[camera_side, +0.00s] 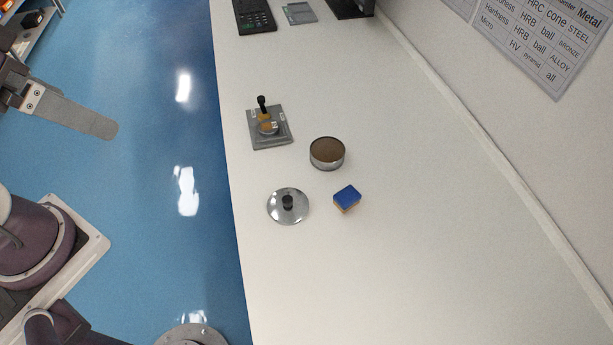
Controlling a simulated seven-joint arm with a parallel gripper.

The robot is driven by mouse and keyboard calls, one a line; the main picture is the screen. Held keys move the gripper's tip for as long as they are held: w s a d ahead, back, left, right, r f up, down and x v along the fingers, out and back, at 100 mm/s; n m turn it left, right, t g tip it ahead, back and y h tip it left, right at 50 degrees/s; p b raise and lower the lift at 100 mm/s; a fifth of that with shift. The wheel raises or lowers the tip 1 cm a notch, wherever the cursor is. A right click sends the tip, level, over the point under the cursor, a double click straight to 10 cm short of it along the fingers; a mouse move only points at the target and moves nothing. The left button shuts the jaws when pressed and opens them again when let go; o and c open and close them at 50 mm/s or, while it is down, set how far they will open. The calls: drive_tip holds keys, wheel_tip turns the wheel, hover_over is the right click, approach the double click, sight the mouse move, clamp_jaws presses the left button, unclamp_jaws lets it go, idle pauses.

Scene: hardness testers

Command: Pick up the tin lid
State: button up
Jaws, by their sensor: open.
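The tin lid (275,207) is a shiny silver disc with a dark knob in its middle. It lies flat on the white bench, knob up, near the bench's left edge. The open round tin (327,164) stands up and to the right of it, apart from it, with a brown inside. My gripper (108,129) is at the upper left, over the blue floor and well away from the lid. It is open, and one flat grey finger shows clearly. Nothing is seen in it.
A small block with a blue top (347,196) lies right of the lid. A grey square plate (283,139) holding a black-handled piece stands above it. A dark keypad device (255,17) and a grey tray (300,13) are at the far end. The near bench is clear.

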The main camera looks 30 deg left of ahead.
drive_tip(key=w+d+f+n+g, duration=0.1)
drive_tip(key=w+d+n+g, duration=0.2)
drive_tip(key=w, duration=0.5)
drive_tip(key=n+g, duration=0.2)
drive_tip(key=n, duration=1)
hover_over(287, 198)
drive_tip(key=a, duration=0.1)
wheel_tip(287, 198, down, 22)
drive_tip(key=shift+n+g, duration=0.3)
drive_tip(key=shift+n, duration=0.5)
drive_tip(key=f, duration=0.7)
drive_tip(key=d+f, duration=0.1)
drive_tip(key=f, duration=0.3)
drive_tip(key=shift+f, duration=0.35)
drive_tip(key=c, duration=1.1)
